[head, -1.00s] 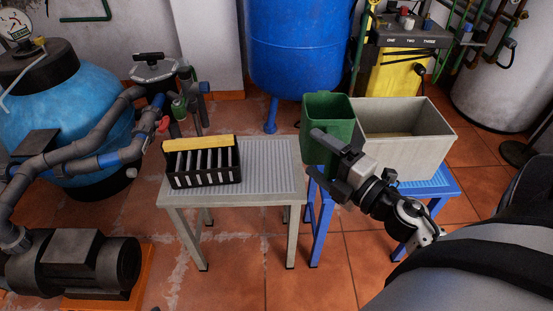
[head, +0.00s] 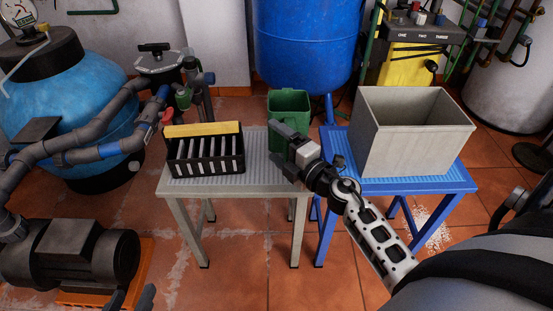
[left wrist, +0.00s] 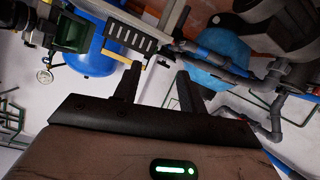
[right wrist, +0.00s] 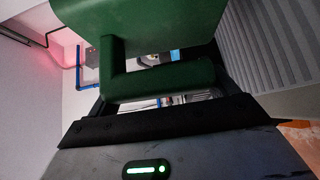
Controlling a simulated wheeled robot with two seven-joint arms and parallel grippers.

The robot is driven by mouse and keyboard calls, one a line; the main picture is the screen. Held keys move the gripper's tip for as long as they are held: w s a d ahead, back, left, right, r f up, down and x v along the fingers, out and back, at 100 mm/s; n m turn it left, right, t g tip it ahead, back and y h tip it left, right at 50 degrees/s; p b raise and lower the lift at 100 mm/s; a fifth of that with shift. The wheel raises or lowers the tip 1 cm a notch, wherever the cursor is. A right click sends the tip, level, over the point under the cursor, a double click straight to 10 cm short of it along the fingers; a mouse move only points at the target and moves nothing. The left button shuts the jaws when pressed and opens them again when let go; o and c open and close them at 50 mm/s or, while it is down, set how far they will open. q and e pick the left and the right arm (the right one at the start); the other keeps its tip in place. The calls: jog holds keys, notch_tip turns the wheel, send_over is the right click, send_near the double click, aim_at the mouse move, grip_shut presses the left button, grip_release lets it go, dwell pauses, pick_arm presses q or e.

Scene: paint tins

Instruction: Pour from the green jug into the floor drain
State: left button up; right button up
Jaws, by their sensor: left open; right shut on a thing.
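The green jug (head: 290,106) is upright, mouth up, at the right end of the grey table in the head view. My right gripper (head: 290,145) is shut on its handle (right wrist: 160,80), which fills the middle of the right wrist view. The jug's base is partly hidden by my gripper, so I cannot tell whether it touches the table. My left gripper (head: 132,299) is open and empty at the bottom edge of the head view, well apart from the jug; its spread fingers show in the left wrist view (left wrist: 158,72). I cannot make out a floor drain.
The grey table (head: 180,188) also holds a black rack (head: 206,160) with a yellow bar. A beige bin (head: 405,150) stands on the blue table (head: 440,183) to the right. A pump (head: 70,255) and pipes are at left. Floor in front of the tables is clear.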

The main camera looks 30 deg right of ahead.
jog(key=shift+w+f, duration=0.25)
jog(key=shift+w, duration=0.05)
notch_tip(320, 180, down, 3)
jog(key=b, duration=0.2)
jog(key=shift+w+a+r+b, duration=0.1)
jog(key=shift+r+b, duration=0.1)
jog(key=shift+b, duration=0.1)
jog(key=shift+f, duration=0.2)
jog(key=shift+r, duration=0.15)
jog(key=o, duration=0.9)
pick_arm(q)
jog(key=shift+d+r+t+h, duration=0.4)
jog(key=shift+r+t+h, duration=0.1)
jog(key=shift+r+t, duration=0.3)
